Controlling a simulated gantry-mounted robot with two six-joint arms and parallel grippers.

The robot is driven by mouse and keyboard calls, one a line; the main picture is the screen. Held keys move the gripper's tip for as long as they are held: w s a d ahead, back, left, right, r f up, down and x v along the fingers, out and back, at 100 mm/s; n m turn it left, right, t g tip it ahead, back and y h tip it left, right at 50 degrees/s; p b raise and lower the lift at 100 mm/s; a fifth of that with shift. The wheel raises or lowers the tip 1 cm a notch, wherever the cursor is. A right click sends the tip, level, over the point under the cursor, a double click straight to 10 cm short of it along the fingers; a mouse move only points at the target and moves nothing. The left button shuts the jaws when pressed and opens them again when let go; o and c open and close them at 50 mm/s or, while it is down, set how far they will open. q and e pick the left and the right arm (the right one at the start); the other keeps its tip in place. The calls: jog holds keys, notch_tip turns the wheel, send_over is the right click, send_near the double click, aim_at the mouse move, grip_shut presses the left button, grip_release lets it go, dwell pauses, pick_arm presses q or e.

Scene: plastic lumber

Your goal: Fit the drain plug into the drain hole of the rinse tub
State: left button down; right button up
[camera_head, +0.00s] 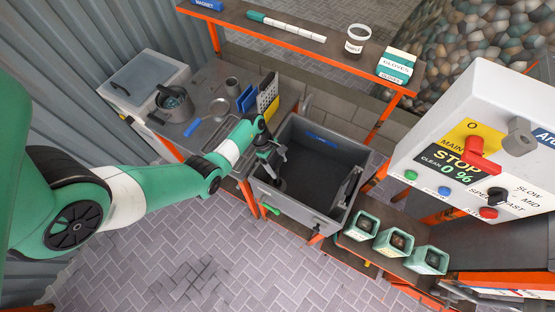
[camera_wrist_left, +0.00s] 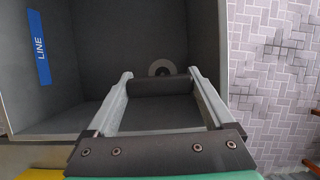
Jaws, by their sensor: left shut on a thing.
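The grey rinse tub (camera_head: 298,205) stands at the middle of the head view, and its inner wall fills much of the wrist view. My left gripper (camera_head: 275,160) reaches down inside it, near the left side. In the wrist view the left gripper (camera_wrist_left: 160,84) is shut on a dark, cylinder-shaped piece, which looks like the drain plug (camera_wrist_left: 160,88). A light grey ring with a dark centre, apparently the drain hole (camera_wrist_left: 162,66), shows just beyond the plug, partly covered by it. I cannot tell whether they touch. My right gripper is not in view.
The tub walls enclose the gripper, with a blue label (camera_wrist_left: 40,48) on one. A side bench (camera_head: 205,85) with a pot and racks stands left. A shelf (camera_head: 290,40) runs behind. Three green containers (camera_head: 392,243) and a control box (camera_head: 480,140) stand right.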

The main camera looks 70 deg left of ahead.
pick_arm(q)
jog(key=shift+f+b, duration=1.1)
jog(key=shift+f, duration=0.4)
grip_release()
jog(key=shift+r, duration=0.1)
jog(key=p+v, duration=0.4)
jog(key=v, duration=0.7)
jog(key=shift+r, duration=0.2)
jog(key=shift+a, duration=0.1)
